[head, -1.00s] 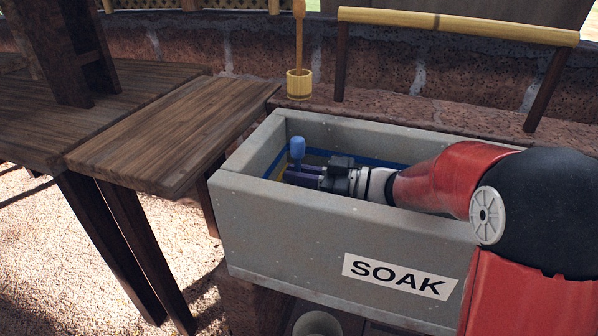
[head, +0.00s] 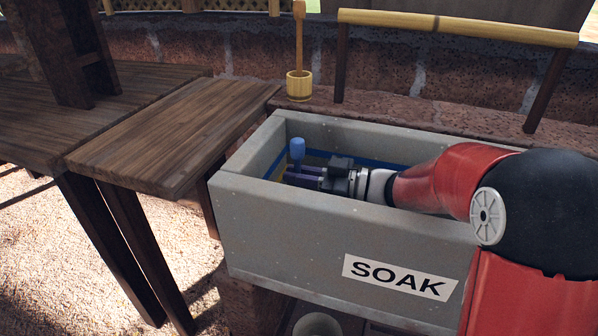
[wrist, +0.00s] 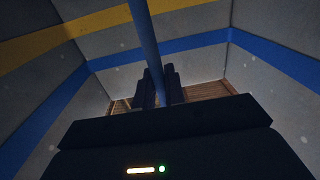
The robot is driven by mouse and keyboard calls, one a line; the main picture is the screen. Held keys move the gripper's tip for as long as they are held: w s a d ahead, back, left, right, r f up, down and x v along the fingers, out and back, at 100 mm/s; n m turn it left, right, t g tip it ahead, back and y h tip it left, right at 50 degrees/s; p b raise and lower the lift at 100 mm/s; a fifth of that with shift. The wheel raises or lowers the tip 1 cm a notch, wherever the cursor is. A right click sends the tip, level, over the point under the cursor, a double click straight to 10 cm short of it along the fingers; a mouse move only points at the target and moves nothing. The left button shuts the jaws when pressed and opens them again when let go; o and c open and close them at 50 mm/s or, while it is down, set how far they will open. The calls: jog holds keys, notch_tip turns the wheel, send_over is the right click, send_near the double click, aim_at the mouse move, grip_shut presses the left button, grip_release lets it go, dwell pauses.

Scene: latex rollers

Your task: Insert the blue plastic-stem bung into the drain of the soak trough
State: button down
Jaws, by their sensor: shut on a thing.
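The soak trough (head: 300,225) is a grey open box with a "SOAK" label on its front wall. My gripper (head: 293,176) reaches down inside it near the left end. It is shut on the blue bung (head: 297,149), whose rounded blue top stands upright above the fingers. In the wrist view the blue stem (wrist: 146,40) runs up between the fingertips (wrist: 158,82), looking slightly tilted. The bung's lower end and the drain are hidden, in the head view by the front wall and in the wrist view by my gripper.
Inside the trough, a yellow band (wrist: 95,24) and a blue band (wrist: 190,43) run along the walls. A wooden table (head: 170,130) adjoins the trough on the left. A wooden cup with a handle (head: 299,86) stands on the ledge behind. A pale pot (head: 318,325) sits below.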

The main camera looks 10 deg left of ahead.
jog(key=shift+s+p, duration=0.1)
jog(key=shift+p, duration=0.4)
jog(key=shift+r, duration=0.2)
jog(key=shift+r+p, duration=0.1)
jog(key=shift+p, duration=0.55)
dwell(1.0)
jog(key=shift+f+b, duration=0.4)
jog(key=shift+f, duration=0.35)
jog(key=c, duration=1.4)
grip_release()
jog(key=shift+d, duration=0.15)
jog(key=d, duration=0.7)
jog(key=shift+d, duration=0.3)
